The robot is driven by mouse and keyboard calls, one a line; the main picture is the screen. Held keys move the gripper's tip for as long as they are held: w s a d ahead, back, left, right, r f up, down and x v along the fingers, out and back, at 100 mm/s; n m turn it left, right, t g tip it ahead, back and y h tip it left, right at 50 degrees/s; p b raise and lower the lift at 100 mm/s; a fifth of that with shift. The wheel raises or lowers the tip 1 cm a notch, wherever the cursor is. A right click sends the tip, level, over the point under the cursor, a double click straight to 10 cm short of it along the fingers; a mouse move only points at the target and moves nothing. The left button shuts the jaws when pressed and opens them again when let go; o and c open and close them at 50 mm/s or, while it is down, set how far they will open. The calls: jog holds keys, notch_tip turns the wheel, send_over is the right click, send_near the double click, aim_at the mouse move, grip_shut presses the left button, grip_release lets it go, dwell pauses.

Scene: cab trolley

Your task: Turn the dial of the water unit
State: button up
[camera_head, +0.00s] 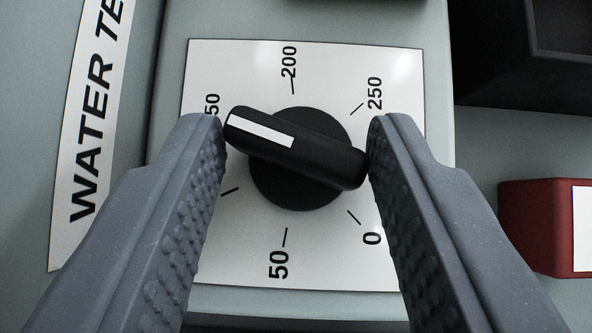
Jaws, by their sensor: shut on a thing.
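The dial (310,165) is a black round knob with a raised bar and a white pointer stripe. It sits on a white scale plate (330,265) marked 0, 50, 200 and 250, with one more number ending in 50 partly hidden by the left finger. The stripe points to the upper left, towards that partly hidden number. My gripper (297,140) has one grey finger on each side of the dial, shut on the two ends of its bar. The fingertips cover parts of the plate's left and right sides.
A white label reading "WATER TE" (92,130) is on the grey-green surface at left, cut off by the frame. A red block (540,225) with a white face is at right. A dark open box shape (510,60) is at upper right.

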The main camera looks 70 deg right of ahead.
jog(key=o, duration=0.9)
jog(key=shift+s+d, duration=0.2)
jog(key=shift+s, duration=0.05)
jog(key=shift+o, duration=0.2)
jog(key=shift+w+a, duration=0.1)
jog(key=shift+a+r, duration=0.25)
jog(key=shift+a, duration=0.1)
jog(key=b+v, duration=0.3)
jog(key=v, duration=0.9)
jog(key=shift+a+r+b, duration=0.25)
jog(key=shift+b, duration=0.1)
